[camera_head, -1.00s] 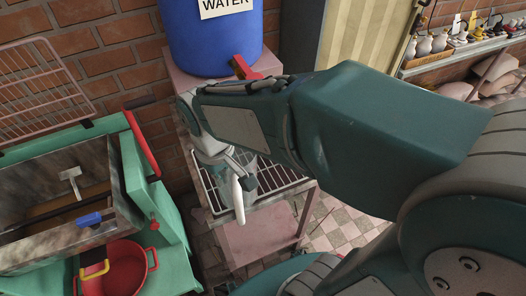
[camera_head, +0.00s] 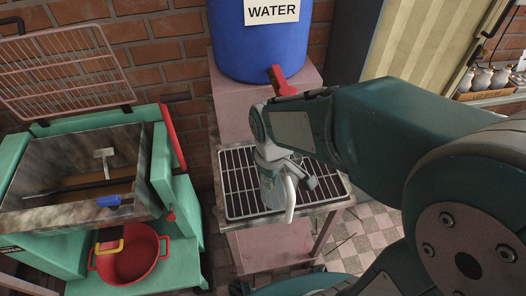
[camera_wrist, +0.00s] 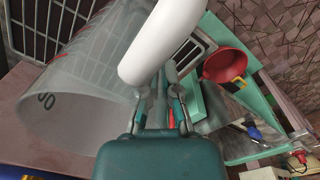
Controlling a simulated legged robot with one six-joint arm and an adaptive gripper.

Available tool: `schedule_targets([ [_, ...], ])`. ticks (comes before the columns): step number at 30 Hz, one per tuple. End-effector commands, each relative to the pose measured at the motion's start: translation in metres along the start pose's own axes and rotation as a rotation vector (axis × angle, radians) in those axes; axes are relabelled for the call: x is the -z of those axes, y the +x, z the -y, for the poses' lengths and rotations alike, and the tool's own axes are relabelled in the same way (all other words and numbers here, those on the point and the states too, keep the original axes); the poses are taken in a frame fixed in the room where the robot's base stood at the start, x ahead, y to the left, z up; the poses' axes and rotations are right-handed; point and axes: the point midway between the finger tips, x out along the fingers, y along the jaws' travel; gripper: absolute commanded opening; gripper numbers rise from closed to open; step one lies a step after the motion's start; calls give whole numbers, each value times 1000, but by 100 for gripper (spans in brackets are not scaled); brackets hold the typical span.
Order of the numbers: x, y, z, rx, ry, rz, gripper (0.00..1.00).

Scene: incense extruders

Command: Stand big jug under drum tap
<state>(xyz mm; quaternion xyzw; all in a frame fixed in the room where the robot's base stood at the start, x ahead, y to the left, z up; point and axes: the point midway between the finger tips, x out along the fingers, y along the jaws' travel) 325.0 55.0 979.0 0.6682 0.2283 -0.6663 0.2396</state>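The big jug (camera_head: 270,188) is translucent grey with a white handle (camera_head: 290,199). In the head view it is over the wire rack (camera_head: 235,181), in front of and below the red drum tap (camera_head: 283,82). The tap is on the blue water drum (camera_head: 262,45). In the wrist view the jug's clear wall (camera_wrist: 75,90) with red and dark marks fills the left, and the white handle crosses in front of my gripper (camera_wrist: 162,92). My gripper looks shut on the jug at its handle; the fingertips are partly hidden. Whether the jug's base touches the rack is unclear.
A pink stand (camera_head: 233,112) bears the drum, with the rack lower in front. At left is a green bench (camera_head: 182,205) with a metal trough (camera_head: 50,170), a red pot (camera_head: 135,262) and a raised pink wire grid (camera_head: 65,75). Small pots line a shelf (camera_head: 490,93) at right.

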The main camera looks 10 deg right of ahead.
Motion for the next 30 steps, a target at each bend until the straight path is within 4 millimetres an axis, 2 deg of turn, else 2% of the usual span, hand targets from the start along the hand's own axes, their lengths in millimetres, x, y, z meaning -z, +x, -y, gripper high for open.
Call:
schedule_targets([
  [9,57,2,-45,0,2,1,0],
  [13,75,1,-59,0,2,0,0],
  [18,82,5,-65,0,1,1,0],
  [25,81,34,-64,1,1,2,0],
  [30,82,36,-64,-1,1,-1,0],
])
